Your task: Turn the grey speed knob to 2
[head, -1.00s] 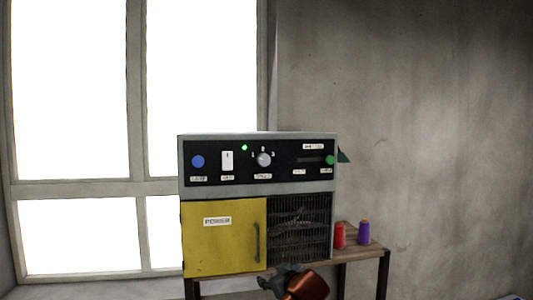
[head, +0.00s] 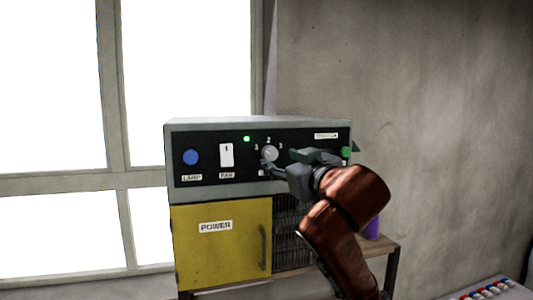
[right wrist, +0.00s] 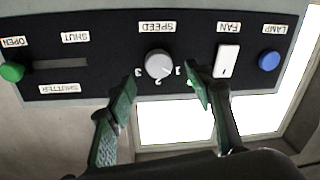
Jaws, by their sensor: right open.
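The grey speed knob (head: 270,153) is on the black panel of the machine, with the numbers 1, 2 and 3 around it. In the right wrist view, which is upside down, the knob (right wrist: 158,65) sits above the SPEED numbers. I cannot tell clearly which number its pointer faces. My right gripper (head: 284,161) is open in front of the panel, just below and right of the knob. In the right wrist view its two fingers (right wrist: 160,95) stand apart, one on each side below the knob, and hold nothing. My left gripper is not in view.
A white fan switch (head: 226,155) and blue lamp button (head: 190,158) are left of the knob. A green shutter slider (head: 346,152) is at the right. A lit green light (head: 247,139) and yellow POWER door (head: 222,250) also show. A purple spool (head: 373,228) stands beside the machine.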

